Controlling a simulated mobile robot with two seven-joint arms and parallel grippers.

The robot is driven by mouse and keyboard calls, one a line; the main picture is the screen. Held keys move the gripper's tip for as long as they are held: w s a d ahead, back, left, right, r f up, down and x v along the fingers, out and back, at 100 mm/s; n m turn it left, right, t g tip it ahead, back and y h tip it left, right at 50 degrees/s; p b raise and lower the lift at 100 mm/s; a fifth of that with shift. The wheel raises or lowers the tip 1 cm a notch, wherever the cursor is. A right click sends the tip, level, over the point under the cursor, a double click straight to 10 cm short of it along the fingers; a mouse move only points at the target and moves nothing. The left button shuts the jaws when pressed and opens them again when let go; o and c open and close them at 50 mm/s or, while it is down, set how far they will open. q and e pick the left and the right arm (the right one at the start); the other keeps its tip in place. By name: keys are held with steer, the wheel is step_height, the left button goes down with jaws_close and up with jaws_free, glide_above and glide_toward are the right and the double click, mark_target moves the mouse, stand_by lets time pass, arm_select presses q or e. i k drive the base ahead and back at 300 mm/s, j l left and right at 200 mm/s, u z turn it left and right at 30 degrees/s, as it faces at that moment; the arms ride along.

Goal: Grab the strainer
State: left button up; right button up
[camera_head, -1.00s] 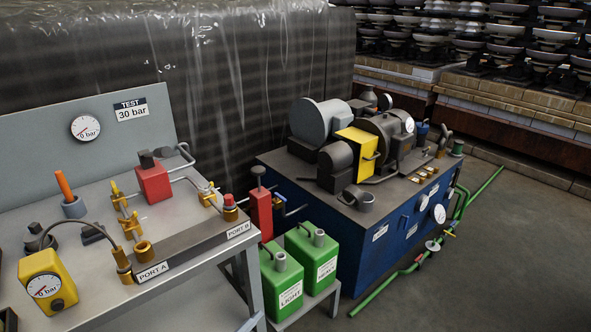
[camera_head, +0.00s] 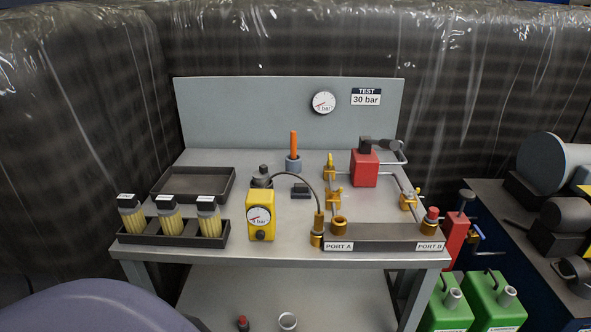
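I cannot tell for sure which thing is the strainer. A small pale open ring or cup (camera_head: 288,321) is at the bottom edge, below the bench top, partly cut off by the frame. A small red-capped dark piece (camera_head: 243,323) is to its left. On the bench, a grey cup (camera_head: 293,165) holds an upright orange-handled tool (camera_head: 294,143). Neither of my grippers shows in the head view.
The grey bench (camera_head: 280,240) carries a tray of yellow-filled jars (camera_head: 166,222), an empty dark tray (camera_head: 194,184), a yellow gauge box (camera_head: 261,215), a red block (camera_head: 364,168) and brass fittings. Green cans (camera_head: 491,300) and machinery (camera_head: 545,168) stand at right.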

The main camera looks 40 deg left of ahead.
mark_target(260, 176)
steer(key=u, duration=1.55)
